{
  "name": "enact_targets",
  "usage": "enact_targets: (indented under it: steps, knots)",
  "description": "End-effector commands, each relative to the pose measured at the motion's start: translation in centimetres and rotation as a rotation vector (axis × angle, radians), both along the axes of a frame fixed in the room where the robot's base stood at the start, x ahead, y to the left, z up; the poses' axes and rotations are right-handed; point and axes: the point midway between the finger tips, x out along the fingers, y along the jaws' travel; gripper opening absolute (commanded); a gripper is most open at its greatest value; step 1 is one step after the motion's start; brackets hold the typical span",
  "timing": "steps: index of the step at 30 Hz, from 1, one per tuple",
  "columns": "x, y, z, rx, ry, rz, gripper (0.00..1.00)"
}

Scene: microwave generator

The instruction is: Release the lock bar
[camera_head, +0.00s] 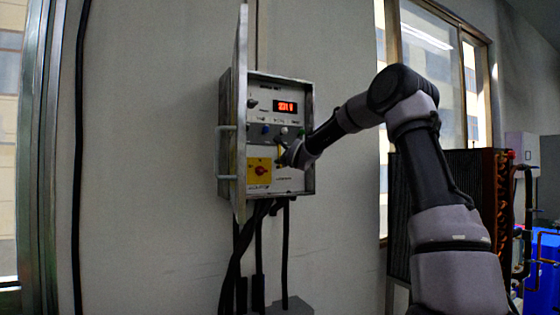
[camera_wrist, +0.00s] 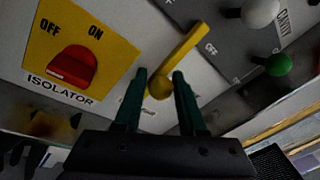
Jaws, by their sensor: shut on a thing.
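The lock bar (camera_wrist: 183,52) is a yellow bar with a rounded end, seen in the wrist view on the light panel face. It slants from the rounded end up to the right. My gripper (camera_wrist: 161,76) has its two dark green fingers on either side of the rounded end and is shut on it. In the head view my gripper (camera_head: 287,154) is at the control box, right of the yellow isolator plate, and hides part of the panel there.
The control box (camera_head: 309,188) hangs on the wall, its door (camera_head: 240,110) swung open on the left. A lit red display (camera_head: 285,107) is above. A white knob (camera_wrist: 260,12) and a green knob (camera_wrist: 278,65) are near the bar. Black cables (camera_head: 260,235) hang below.

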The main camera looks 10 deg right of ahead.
Motion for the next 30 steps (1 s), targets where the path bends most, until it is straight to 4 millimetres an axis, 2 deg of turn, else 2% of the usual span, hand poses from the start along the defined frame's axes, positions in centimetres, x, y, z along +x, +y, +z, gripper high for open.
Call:
enact_targets:
  steps: [1,22,23,24,25,30]
  knots:
    - [0.17,-0.92,0.26,0.015,-0.001,-0.013,0.0]
    - [0.27,-1.25,0.0,0.079,0.024,-0.014,0.0]
    - [0.27,-1.26,-0.03,0.079,0.024,-0.014,0.47]
    - [0.27,-1.25,-0.03,0.079,0.024,-0.014,0.63]
    - [0.26,-1.21,-0.06,0.079,0.025,-0.014,0.66]
    - [0.21,-0.92,-0.17,0.08,0.028,-0.009,0.66]
